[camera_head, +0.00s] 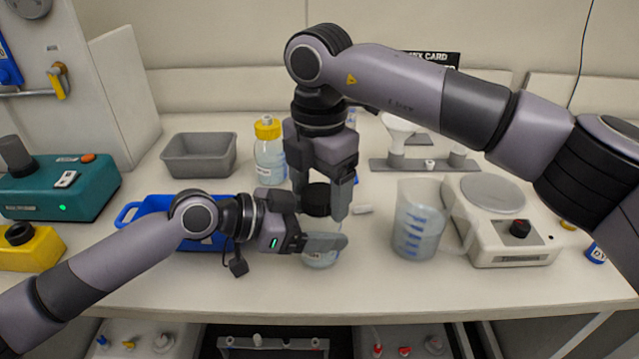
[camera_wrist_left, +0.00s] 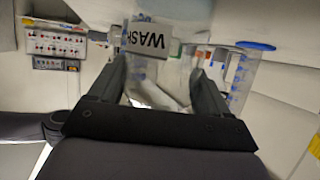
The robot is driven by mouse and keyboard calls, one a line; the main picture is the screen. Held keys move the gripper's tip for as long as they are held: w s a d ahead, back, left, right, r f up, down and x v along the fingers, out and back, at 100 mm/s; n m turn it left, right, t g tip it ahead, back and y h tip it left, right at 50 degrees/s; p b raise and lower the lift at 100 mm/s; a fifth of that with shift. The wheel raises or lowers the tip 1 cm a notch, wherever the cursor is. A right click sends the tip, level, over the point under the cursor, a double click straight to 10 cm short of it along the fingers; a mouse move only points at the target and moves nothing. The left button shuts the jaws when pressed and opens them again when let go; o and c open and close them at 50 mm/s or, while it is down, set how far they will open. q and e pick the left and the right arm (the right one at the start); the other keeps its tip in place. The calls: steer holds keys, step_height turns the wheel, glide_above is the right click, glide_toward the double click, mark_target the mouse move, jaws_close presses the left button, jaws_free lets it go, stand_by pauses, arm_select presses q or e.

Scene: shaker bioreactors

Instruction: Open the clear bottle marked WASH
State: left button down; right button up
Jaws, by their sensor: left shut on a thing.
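The clear bottle (camera_head: 320,259) stands upright on the bench in the head view, with a black cap (camera_head: 316,199) above it. Its white WASH label (camera_wrist_left: 150,41) shows upside down in the left wrist view. My left gripper (camera_head: 322,243) is shut on the bottle body from the left, with a finger on each side of it. My right gripper (camera_head: 318,197) points straight down, with its fingers on either side of the black cap. Whether they touch the cap is not clear. The bottle's neck is mostly hidden, so I cannot tell whether the cap sits on it.
A graduated beaker (camera_head: 417,222) stands to the right, beside a white hotplate (camera_head: 497,250). A yellow-capped bottle (camera_head: 269,160) and grey tub (camera_head: 199,156) stand behind. A blue tray (camera_head: 133,214) lies under my left arm. The front bench strip is clear.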

steer(key=c, duration=1)
steer(key=shift+o, duration=0.2)
steer(key=shift+n, duration=1.7)
steer(key=o, duration=1.2)
steer(key=shift+c, duration=0.2)
steer(key=shift+r, duration=2.3)
arm_select(q)
jaws_free()
